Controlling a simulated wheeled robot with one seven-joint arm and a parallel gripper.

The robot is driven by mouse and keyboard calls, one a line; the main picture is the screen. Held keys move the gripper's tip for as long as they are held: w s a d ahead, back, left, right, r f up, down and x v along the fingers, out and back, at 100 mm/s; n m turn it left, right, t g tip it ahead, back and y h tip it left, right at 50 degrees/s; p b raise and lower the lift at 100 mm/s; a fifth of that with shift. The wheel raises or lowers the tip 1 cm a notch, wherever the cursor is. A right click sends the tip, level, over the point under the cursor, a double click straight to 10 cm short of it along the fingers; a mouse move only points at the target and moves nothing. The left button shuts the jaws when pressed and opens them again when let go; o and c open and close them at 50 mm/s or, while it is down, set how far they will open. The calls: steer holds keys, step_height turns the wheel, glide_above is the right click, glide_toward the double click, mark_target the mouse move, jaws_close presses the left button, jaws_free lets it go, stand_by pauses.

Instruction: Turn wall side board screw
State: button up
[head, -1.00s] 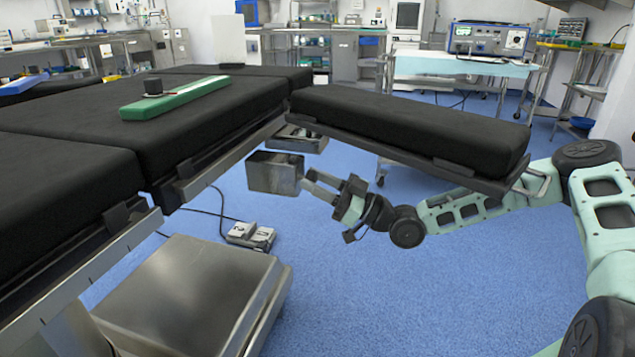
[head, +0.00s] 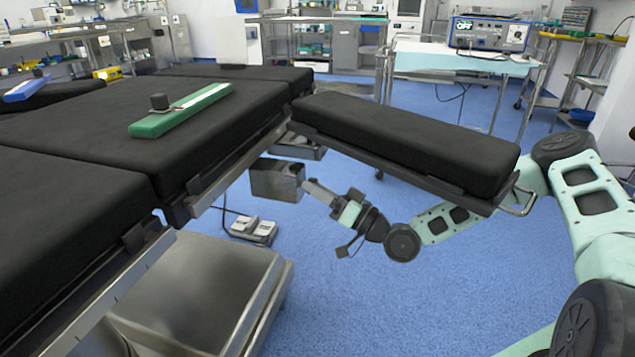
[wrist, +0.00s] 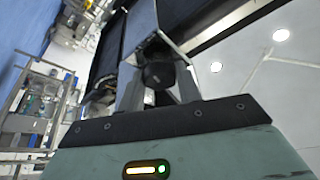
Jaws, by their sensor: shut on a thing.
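The side board (head: 400,140) is a long black padded board on a metal rail, reaching right from the operating table. My gripper (head: 312,188) is below its inner end, with its fingertips at a grey metal block (head: 275,182) under the table edge. In the wrist view, a dark round knob, which looks like the screw (wrist: 158,75), sits between the two fingers of my gripper (wrist: 160,88). The gripper is shut on it. The screw is hidden in the head view, where the fingers are seen nearly edge-on.
The black operating table (head: 215,130) fills the left, with a green board (head: 180,112) on top. A steel table base (head: 190,290) stands at lower left, near a foot pedal (head: 253,230). Blue floor (head: 340,300) is clear below my arm. An equipment cart (head: 465,65) stands behind.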

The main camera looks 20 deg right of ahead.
steer(key=shift+m+h+p, duration=0.3)
steer(key=shift+m+h, duration=0.1)
steer(key=shift+m, duration=0.3)
steer(key=o, duration=1)
steer(key=p+v, duration=0.2)
steer(key=v, duration=1.5)
steer(key=shift+s+f, duration=0.2)
steer(key=shift+f, duration=0.1)
